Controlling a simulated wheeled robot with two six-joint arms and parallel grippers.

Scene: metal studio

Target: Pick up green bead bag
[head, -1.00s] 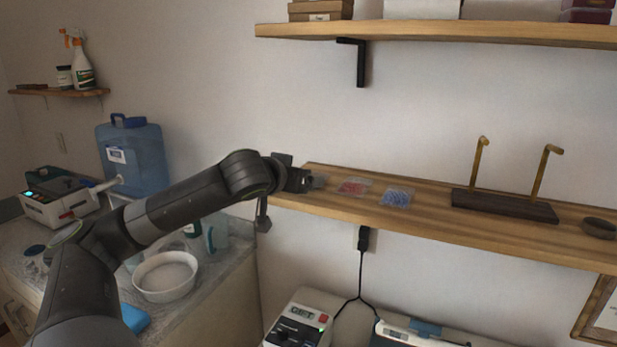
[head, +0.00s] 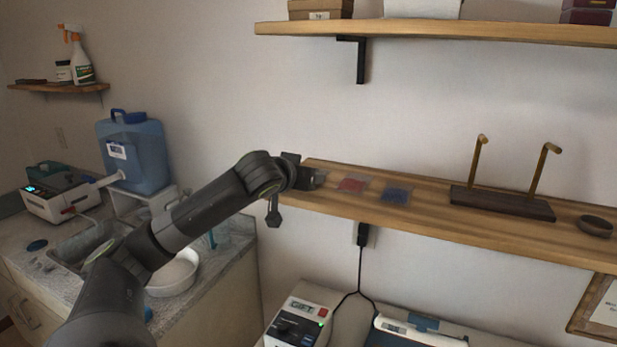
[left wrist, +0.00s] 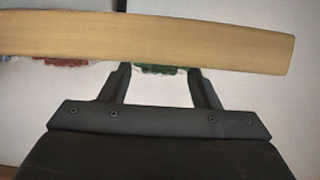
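The green bead bag (left wrist: 155,70) shows in the left wrist view as a strip of green beads along the edge of the wooden shelf (left wrist: 225,48). My left gripper (left wrist: 158,75) is open, one finger on each side of the green bag in that view. I cannot tell whether the fingers touch it. In the head view my left gripper (head: 312,179) is at the left end of the shelf and hides most or all of the green bag. My right gripper is not in view.
A red bead bag (head: 353,184) and a blue bead bag (head: 396,194) lie to the right on the shelf. Farther right are a dark stand with two brass posts (head: 503,203) and a small dark bowl (head: 595,226). An upper shelf (head: 430,30) hangs above.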

